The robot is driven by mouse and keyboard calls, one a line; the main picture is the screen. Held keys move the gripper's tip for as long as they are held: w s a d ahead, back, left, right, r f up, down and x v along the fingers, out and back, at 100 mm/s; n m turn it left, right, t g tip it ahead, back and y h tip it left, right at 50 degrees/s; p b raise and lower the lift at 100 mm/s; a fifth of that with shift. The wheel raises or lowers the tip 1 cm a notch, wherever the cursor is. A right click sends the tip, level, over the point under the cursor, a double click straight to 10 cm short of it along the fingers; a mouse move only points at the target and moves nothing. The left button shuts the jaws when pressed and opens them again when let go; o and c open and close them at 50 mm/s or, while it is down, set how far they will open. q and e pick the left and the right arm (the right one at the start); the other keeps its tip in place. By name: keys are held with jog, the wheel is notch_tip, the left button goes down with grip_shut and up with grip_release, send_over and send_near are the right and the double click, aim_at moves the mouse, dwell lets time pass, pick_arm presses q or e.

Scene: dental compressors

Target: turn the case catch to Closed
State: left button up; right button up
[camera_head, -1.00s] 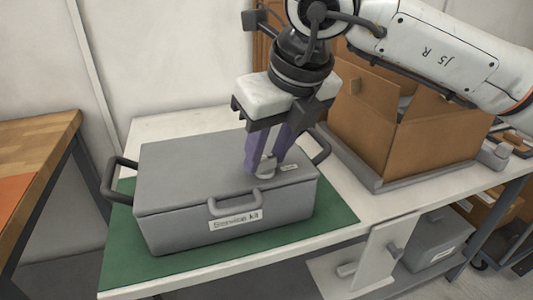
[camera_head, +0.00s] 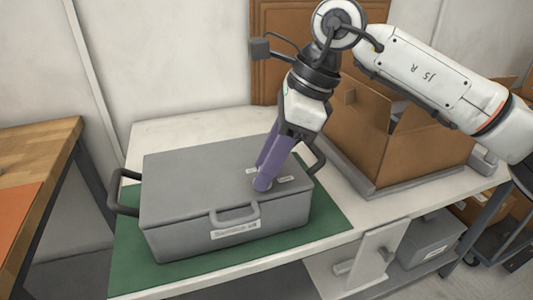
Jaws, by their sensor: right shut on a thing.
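The grey case (camera_head: 195,185) lies shut on a green mat (camera_head: 330,228) on the white bench. It has a front handle, a white label on its front and black side handles. My right gripper (camera_head: 263,184) reaches down to the right part of the lid, its purple fingers shut on the case catch. The fingers hide most of the catch, so its angle cannot be made out. Two small white labels (camera_head: 287,179) lie on the lid beside the fingers, too small to read. My left gripper is not in view.
An open cardboard box (camera_head: 400,145) stands in a grey tray on the bench, right of the case. A wooden table (camera_head: 35,160) is at the left. A grey box (camera_head: 430,243) sits on the lower shelf. The bench behind the case is clear.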

jog(key=shift+w+r+n+g+p, duration=0.15)
jog(key=shift+n+g+p, duration=0.45)
jog(key=shift+n, duration=0.6)
jog(key=shift+n+p, duration=0.65)
jog(key=shift+n, duration=0.25)
jog(key=o, duration=1.1)
jog(key=v, duration=1)
jog(key=shift+w+a+p, duration=0.1)
jog(key=shift+w+p, duration=0.1)
jog(key=shift+p, duration=0.1)
